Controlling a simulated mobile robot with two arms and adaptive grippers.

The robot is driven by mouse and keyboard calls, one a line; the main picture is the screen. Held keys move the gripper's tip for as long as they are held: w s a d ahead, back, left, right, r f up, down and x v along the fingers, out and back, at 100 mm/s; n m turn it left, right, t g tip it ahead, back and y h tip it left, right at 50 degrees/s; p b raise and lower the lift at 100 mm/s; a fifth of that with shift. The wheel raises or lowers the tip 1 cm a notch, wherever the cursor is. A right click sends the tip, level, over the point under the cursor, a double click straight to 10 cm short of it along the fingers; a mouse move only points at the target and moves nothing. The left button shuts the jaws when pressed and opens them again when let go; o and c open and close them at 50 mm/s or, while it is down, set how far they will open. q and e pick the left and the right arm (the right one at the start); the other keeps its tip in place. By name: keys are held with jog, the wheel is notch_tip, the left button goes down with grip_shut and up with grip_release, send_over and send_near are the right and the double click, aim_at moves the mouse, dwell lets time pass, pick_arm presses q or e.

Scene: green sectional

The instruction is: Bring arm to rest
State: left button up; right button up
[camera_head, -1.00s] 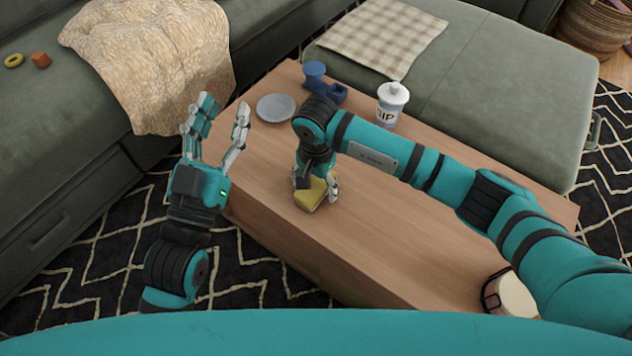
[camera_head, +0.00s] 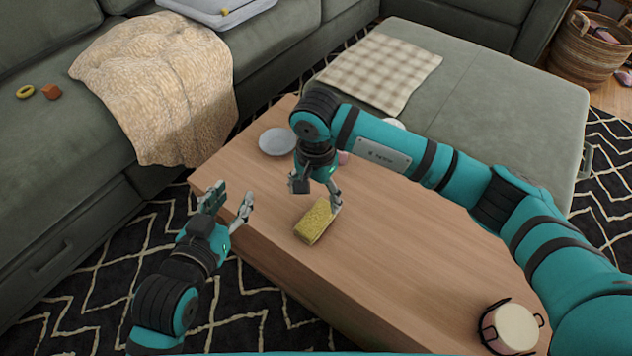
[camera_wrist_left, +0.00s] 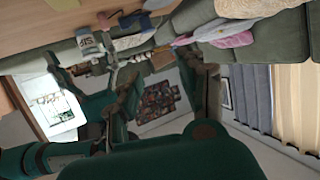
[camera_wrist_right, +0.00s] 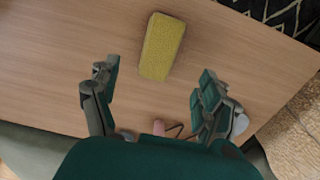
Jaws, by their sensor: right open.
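My right gripper (camera_head: 318,196) is over the wooden coffee table, pointing down, close to a yellow sponge (camera_head: 313,222) lying on the tabletop. In the right wrist view the fingers of the right gripper (camera_wrist_right: 158,75) are spread and empty, and the sponge (camera_wrist_right: 161,46) lies clear beyond their tips. My left gripper (camera_head: 228,202) is open and empty, raised near the table's left end. Its spread fingers also show in the left wrist view.
The coffee table (camera_head: 400,240) has a plate (camera_head: 277,141) at its far left and a lidded pot (camera_head: 510,327) at its near right. My right arm hides part of the far tabletop. A green sofa (camera_head: 75,160) with a blanket (camera_head: 160,80) stands at left, an ottoman (camera_head: 480,100) behind.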

pick_arm(q)
jog(key=shift+s+a+f+g, duration=0.1)
jog(key=shift+s+f+g, duration=0.15)
jog(key=shift+f, duration=0.2)
jog(key=shift+s+a+f+g, duration=0.15)
jog(key=shift+f+g, duration=0.1)
jog(key=shift+f, duration=0.15)
pick_arm(e)
jog(key=shift+r, duration=0.95)
